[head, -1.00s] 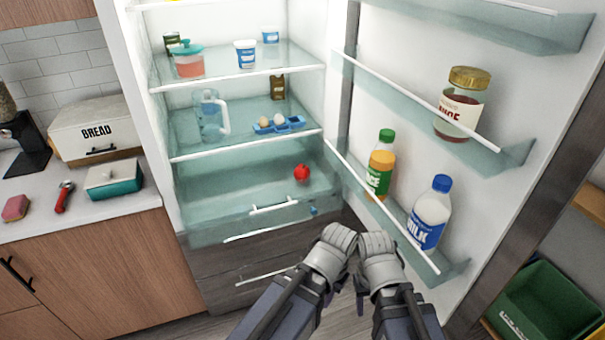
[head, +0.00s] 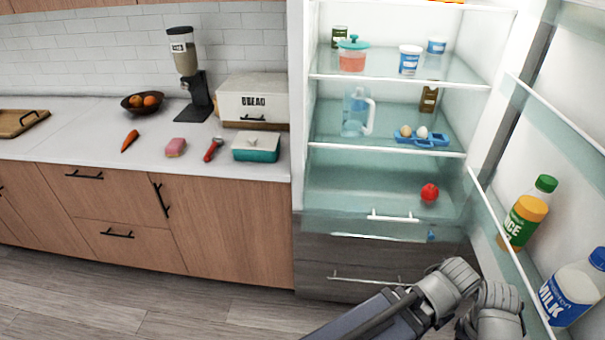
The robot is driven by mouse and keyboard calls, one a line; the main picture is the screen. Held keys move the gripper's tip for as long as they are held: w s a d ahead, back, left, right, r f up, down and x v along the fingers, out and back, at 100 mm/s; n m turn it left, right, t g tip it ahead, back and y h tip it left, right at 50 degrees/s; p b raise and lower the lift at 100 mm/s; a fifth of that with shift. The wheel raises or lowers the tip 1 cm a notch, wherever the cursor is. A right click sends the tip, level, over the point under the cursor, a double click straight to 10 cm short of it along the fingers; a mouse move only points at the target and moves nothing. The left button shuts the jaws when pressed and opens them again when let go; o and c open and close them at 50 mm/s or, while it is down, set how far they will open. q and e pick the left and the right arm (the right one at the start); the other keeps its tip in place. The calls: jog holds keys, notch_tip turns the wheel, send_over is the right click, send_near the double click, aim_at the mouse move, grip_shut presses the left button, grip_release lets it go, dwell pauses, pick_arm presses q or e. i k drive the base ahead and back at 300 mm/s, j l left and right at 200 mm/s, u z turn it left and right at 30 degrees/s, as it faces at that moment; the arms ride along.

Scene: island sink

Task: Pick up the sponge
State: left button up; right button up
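The pink sponge (head: 176,147) lies on the white countertop (head: 60,140) at the left, between a carrot and a red-handled tool. My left gripper (head: 455,283) and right gripper (head: 499,307) are side by side at the lower right, in front of the open fridge. Both are far from the sponge. Their fingertips point away from me and are hidden, so I cannot tell whether they are open or shut.
A carrot (head: 130,140), a red tool (head: 213,149), a teal dish (head: 256,147), a bread box (head: 252,101), a coffee grinder (head: 188,75) and a fruit bowl (head: 145,102) share the counter. The open fridge door (head: 550,120) stands at right. Floor before the cabinets (head: 130,290) is clear.

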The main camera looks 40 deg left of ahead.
aim_at(176, 146)
jog(key=u, duration=2.3)
